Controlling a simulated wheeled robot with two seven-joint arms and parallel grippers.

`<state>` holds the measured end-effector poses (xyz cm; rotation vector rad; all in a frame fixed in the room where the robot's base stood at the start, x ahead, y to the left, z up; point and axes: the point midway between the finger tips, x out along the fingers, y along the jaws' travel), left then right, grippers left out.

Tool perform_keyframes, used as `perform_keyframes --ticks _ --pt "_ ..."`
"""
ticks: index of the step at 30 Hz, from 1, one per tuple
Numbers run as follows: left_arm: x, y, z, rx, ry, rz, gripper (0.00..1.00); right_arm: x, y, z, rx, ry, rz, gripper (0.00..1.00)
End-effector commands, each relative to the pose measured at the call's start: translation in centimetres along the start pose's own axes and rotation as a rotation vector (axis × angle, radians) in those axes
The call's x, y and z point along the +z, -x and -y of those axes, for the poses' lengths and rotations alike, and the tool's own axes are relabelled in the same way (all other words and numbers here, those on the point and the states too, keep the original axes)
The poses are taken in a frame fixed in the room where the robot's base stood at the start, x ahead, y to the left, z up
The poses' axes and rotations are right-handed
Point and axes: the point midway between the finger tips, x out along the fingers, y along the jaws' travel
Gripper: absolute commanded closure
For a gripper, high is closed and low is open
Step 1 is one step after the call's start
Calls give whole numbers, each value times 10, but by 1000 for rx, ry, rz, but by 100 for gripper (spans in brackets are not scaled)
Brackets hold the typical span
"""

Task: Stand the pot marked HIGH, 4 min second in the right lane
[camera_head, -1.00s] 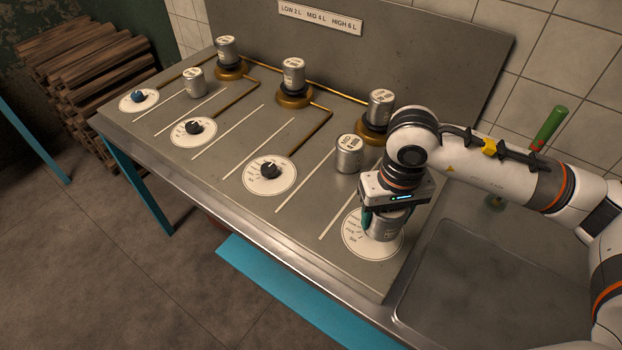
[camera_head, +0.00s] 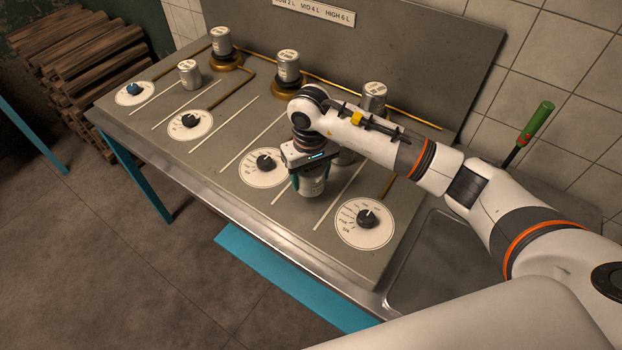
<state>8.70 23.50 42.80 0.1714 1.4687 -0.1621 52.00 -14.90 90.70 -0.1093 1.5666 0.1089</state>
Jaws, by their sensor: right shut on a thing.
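My right gripper (camera_head: 311,176) is shut on a metal pot (camera_head: 313,187), upright at the front part of the right lane, between two white lines. I cannot tell whether the pot touches the worktop. Its label is hidden by the gripper. Another pot (camera_head: 346,157) stands farther back in that lane, mostly behind my right arm. Three pots sit on brass burners: left (camera_head: 221,42), middle (camera_head: 288,66) and right (camera_head: 374,94), the last partly hidden by my arm. One more pot (camera_head: 189,75) stands in the left lane. Pot labels are too small to read. My left gripper is not in view.
Dials stand along the worktop (camera_head: 222,180), including the front right dial (camera_head: 366,222) and middle dial (camera_head: 264,165). A sign (camera_head: 316,12) is on the back panel. A sink (camera_head: 440,262) and a green-handled tool (camera_head: 535,124) are at right. The middle lane looks empty.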

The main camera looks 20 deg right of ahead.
Motion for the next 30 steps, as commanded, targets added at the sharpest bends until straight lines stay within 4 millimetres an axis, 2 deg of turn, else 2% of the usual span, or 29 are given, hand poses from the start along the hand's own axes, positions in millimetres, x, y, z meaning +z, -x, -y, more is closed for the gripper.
perform_keyframes --ticks 6,17,18,21,30 --pt "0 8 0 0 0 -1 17 -1 -28 0 1 0 -3 68" --pt "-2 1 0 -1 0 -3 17 0 -33 0 0 0 1 68" --pt "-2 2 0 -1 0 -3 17 0 -32 0 -1 0 0 36" --pt "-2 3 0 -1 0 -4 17 0 -32 0 0 0 -1 19" --pt "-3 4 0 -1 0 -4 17 -1 -31 0 0 0 -1 17"
